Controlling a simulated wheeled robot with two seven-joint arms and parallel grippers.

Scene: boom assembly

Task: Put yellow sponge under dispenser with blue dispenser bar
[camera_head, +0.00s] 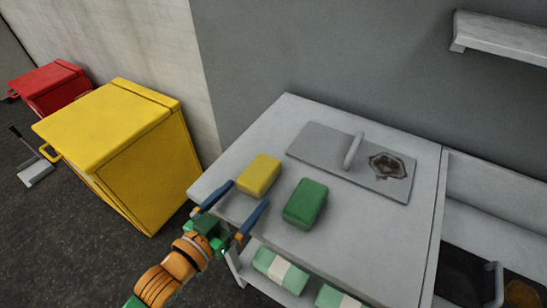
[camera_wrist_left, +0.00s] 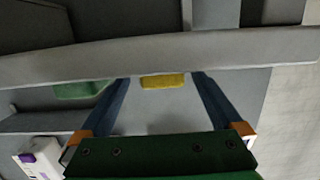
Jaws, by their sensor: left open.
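The yellow sponge (camera_head: 259,175) lies flat on the grey worktop, near its front left edge. It also shows in the left wrist view (camera_wrist_left: 162,80), between and beyond my fingertips. My left gripper (camera_head: 248,193) is open, with its two blue fingers pointing at the sponge. The gripper appears just short of the sponge and holds nothing; whether a finger touches it I cannot tell. My right gripper is not in view. I cannot make out a dispenser with a blue bar in either view.
A green sponge (camera_head: 305,203) lies right of the yellow one, close to my right-hand finger. Behind them is a grey plate (camera_head: 322,145) with an upright handle and a dark stain. Green-and-white packs (camera_head: 280,270) sit on a lower shelf. A yellow bin (camera_head: 115,130) stands left.

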